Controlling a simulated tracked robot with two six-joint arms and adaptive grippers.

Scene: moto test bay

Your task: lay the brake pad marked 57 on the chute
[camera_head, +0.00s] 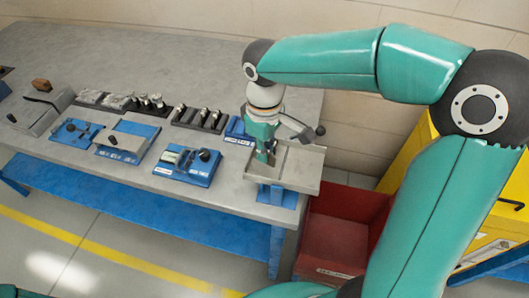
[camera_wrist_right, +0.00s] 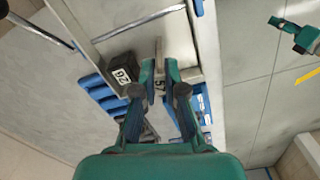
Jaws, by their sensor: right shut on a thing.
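My right gripper (camera_head: 265,157) reaches down over the grey metal chute (camera_head: 308,180) at the right end of the bench. In the right wrist view the gripper (camera_wrist_right: 159,72) is shut on a narrow grey piece, the brake pad (camera_wrist_right: 158,82), whose partly covered label seems to read 57. I cannot tell whether the pad touches the chute. A dark block (camera_wrist_right: 122,68) with a two-digit white label sits just left of the fingers. A teal gripper, apparently my left (camera_wrist_right: 293,35), shows at the upper right of the wrist view; its jaws are unclear.
A red bin (camera_head: 335,232) stands below the chute's right side. Blue trays (camera_head: 190,178) and a row of small dark and metal parts (camera_head: 200,118) lie on the grey bench (camera_head: 150,55) to the left. A yellow cabinet (camera_head: 410,150) stands at right. The bench's back is clear.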

